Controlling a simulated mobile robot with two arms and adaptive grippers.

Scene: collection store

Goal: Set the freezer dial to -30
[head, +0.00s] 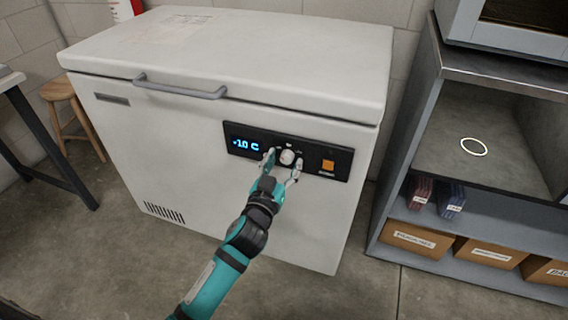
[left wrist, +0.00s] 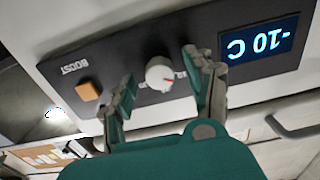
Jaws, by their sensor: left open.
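The white chest freezer (head: 180,150) stands against the wall with its lid closed. Its black control panel (head: 240,130) has a display (head: 246,145) that reads -10 C. The white round dial (head: 287,157) sits right of the display. My left gripper (head: 283,166) is open, with one finger on each side of the dial at the panel. In the left wrist view the dial (left wrist: 159,74) with a red mark lies between the open fingertips, and a gap shows around it. I cannot tell how deep the fingers reach. My right gripper is not in view.
An orange boost button (head: 327,165) is on the panel, right of the dial. A grey handle (head: 180,88) runs along the lid's front edge. A shelf unit (head: 480,212) with boxes stands at right, a wooden stool (head: 60,92) at left. The floor in front is clear.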

